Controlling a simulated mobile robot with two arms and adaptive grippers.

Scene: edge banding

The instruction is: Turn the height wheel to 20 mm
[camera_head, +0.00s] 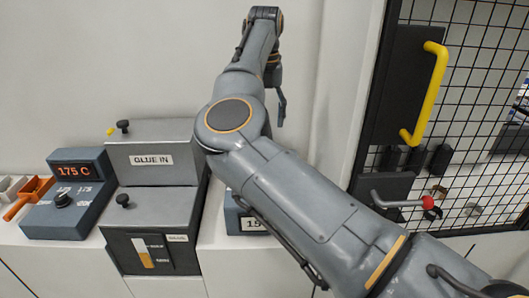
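A dark box with a pale readout (254,225) that begins with "15" stands right of the glue unit, mostly covered by my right arm. The rest of the readout is cut off by the arm. No height wheel can be made out; it may be hidden behind the arm. My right arm comes in from the lower right, bends at a large elbow and rises to the top. A dark part of my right gripper (280,106) shows beside the upper link, and its opening cannot be judged. My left gripper is not in view.
A glue unit labelled "GLUE IN" (152,160) and a control box reading "175 C" (76,171) stand at left, with an orange tray (31,193) beside them. At right are a mesh door with a yellow handle (430,95) and a red-knobbed lever (428,203).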

